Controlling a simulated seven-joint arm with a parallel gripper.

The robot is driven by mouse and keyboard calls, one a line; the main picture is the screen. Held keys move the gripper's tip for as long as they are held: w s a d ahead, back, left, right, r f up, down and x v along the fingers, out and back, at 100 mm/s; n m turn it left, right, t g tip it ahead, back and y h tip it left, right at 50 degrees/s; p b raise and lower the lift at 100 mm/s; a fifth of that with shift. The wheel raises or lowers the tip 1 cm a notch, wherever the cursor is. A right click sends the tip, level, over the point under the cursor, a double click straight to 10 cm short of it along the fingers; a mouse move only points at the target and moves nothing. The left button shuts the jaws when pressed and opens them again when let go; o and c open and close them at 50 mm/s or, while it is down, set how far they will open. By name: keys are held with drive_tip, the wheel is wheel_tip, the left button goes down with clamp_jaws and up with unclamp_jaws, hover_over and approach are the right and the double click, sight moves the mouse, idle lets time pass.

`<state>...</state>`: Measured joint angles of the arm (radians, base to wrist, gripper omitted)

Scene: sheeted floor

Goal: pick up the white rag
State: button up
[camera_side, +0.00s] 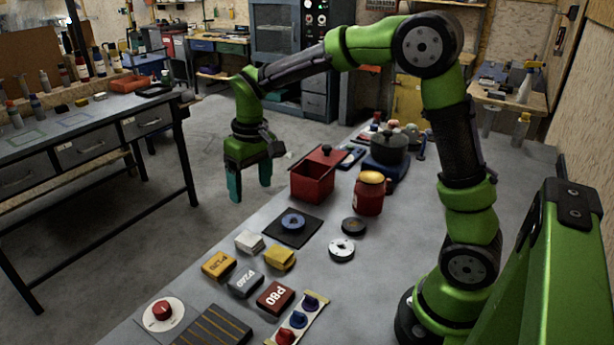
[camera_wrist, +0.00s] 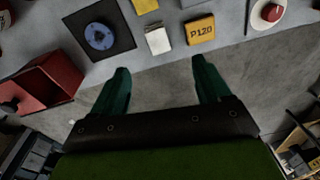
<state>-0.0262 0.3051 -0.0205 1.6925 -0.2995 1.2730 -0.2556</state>
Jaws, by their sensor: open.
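The white rag (camera_side: 249,241) is a small folded pad lying on the grey bench among coloured blocks. In the wrist view the white rag (camera_wrist: 158,40) lies just beyond the fingertips, roughly centred between them. My gripper (camera_side: 250,188) is open and empty, pointing down. It hangs beyond the bench's far long edge, apart from the rag. In the wrist view my gripper (camera_wrist: 160,68) shows two spread green fingers with bare floor between them.
A yellow block (camera_side: 280,258) and an orange P120 block (camera_side: 218,264) flank the rag. A black mat with a blue disc (camera_side: 292,222) lies behind it. An open red box (camera_side: 312,184) stands on the bench near my gripper. Bare floor lies below my gripper.

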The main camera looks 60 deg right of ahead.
drive_tip(key=w+f, duration=0.1)
drive_tip(key=w, duration=0.1)
drive_tip(key=n, duration=0.1)
hover_over(249, 238)
drive_tip(key=shift+g, duration=0.3)
wheel_tip(249, 238, down, 9)
drive_tip(key=shift+d+f, duration=0.1)
drive_tip(key=shift+d, duration=0.05)
drive_tip(key=shift+a+f, duration=0.2)
drive_tip(key=shift+f, duration=3)
drive_tip(key=c, duration=1.1)
